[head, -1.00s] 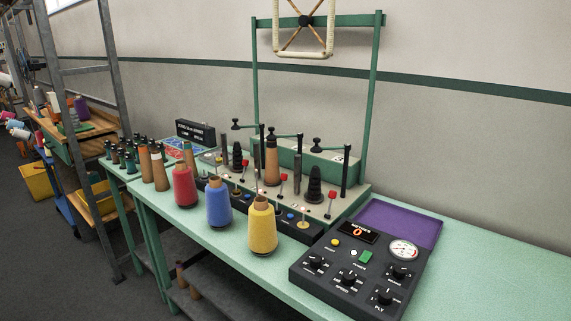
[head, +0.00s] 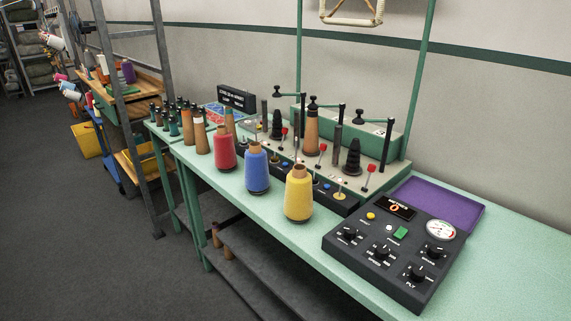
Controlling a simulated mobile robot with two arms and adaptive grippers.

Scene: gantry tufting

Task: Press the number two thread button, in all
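The winding machine (head: 378,155) stands on the green table, with several spindles, red-topped levers and small coloured buttons along its dark front strip. A blue button (head: 327,187) shows on that strip near the yellow cone. No number is readable on these buttons, so I cannot tell which is number two. A dark control box (head: 345,262) lies at the front right with knobs, a gauge, a green button (head: 401,233), a yellow button (head: 370,216) and a small display with an orange digit, seemingly 0. Neither of my grippers is in view.
Red (head: 224,150), blue (head: 257,172) and yellow (head: 299,197) thread cones stand along the front of the green table (head: 510,270). A metal rack post (head: 130,120) stands left. The table's right part and the floor (head: 90,250) are clear.

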